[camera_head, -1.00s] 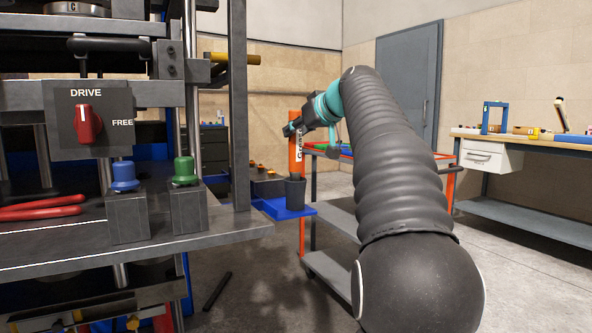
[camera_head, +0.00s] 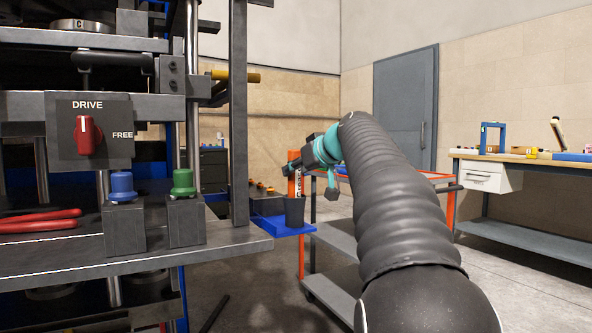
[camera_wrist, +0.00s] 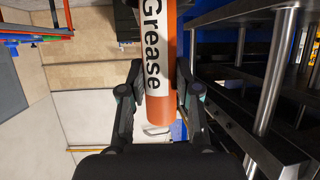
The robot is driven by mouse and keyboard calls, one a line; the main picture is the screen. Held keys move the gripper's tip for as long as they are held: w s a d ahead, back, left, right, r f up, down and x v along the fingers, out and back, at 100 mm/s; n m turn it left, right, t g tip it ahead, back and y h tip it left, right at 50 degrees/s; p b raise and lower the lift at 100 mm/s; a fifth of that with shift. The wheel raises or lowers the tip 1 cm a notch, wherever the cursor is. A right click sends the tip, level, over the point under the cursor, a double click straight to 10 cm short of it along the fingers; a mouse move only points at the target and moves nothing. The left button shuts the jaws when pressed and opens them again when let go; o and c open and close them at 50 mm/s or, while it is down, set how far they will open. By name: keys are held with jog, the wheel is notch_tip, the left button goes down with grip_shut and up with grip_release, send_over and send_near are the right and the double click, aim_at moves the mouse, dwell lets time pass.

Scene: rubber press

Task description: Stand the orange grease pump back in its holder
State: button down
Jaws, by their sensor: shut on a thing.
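The orange grease pump (camera_head: 294,184) stands about upright in the head view, its white label facing partly my way. My gripper (camera_head: 293,167) is shut on its upper part. The holder, a dark cup (camera_head: 294,213), is directly below, on a blue shelf (camera_head: 270,226). The pump's lower end is hidden at the cup's rim and appears to be inside it. The wrist view shows the pump (camera_wrist: 160,105) between both fingers (camera_wrist: 159,75), with "Grease" lettering and an orange end. The holder is out of that view.
The press frame with its steel upright (camera_head: 239,120) is close left of the pump. Its front ledge (camera_head: 170,258) carries a blue knob (camera_head: 122,186) and a green knob (camera_head: 183,183). A cart with orange edges (camera_head: 448,205) stands just behind at right.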

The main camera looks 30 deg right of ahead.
jog(key=c, duration=0.8)
grip_release()
jog(key=v, duration=1.2)
jog(key=shift+r+p, duration=0.3)
